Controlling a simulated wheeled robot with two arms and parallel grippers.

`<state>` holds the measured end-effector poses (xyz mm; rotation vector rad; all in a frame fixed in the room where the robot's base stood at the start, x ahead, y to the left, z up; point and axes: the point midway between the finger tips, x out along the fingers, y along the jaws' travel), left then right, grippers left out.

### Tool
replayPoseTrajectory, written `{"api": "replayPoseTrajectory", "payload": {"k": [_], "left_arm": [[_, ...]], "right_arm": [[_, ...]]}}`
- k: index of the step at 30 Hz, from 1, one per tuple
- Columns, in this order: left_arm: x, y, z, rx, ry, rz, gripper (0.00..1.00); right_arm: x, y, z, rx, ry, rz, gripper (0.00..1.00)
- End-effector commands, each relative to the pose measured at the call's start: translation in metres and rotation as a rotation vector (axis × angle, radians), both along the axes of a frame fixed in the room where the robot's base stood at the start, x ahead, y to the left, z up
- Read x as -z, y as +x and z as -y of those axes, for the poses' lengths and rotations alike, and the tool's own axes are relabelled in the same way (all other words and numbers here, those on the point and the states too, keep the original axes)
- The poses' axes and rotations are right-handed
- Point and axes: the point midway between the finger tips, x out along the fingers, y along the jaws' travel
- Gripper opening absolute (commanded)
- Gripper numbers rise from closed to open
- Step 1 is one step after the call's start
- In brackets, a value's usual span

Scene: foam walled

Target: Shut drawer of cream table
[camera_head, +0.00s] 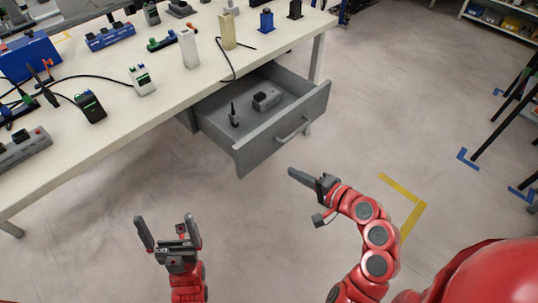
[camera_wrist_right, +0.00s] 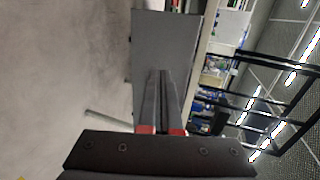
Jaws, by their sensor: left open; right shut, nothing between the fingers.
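The cream table (camera_head: 180,90) fills the upper left of the head view. Its grey drawer (camera_head: 282,128) is pulled well out under the table's right part. A bar handle (camera_head: 293,130) is on the drawer front; the drawer front also shows in the right wrist view (camera_wrist_right: 148,50), with the handle (camera_wrist_right: 108,120) to its left. My right gripper (camera_head: 291,171) is shut and empty, in front of the drawer and pointing towards it. In the right wrist view its fingers (camera_wrist_right: 163,73) overlap the grey front; contact cannot be told. My left gripper (camera_head: 167,220) is open and empty, left of the drawer.
A black radio-like item (camera_head: 234,116) and a grey boxy item (camera_head: 266,99) are inside the drawer. Several devices and cables stand on the tabletop. A table leg (camera_head: 317,60) is behind the drawer. Shelving and black legs are at the far right. The floor ahead is clear.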

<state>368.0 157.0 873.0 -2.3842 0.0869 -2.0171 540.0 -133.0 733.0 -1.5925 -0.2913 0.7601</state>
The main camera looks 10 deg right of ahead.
Motion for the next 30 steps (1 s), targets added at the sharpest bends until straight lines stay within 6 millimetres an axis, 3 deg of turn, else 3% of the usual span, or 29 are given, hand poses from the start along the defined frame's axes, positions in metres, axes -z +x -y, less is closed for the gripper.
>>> {"api": "replayPoseTrajectory", "payload": {"k": [18, 30], "left_arm": [[-0.004, 0.0, 0.0, 0.0, 0.0, 0.0, 1.0], [-0.005, 0.0, 0.0, 0.0, 0.0, 0.0, 1.0]], "right_arm": [[0.028, 0.088, -0.069, 0.0, -0.003, 0.001, 0.0], [0.027, 0.103, -0.079, 0.005, -0.002, 0.003, 0.0]]}}
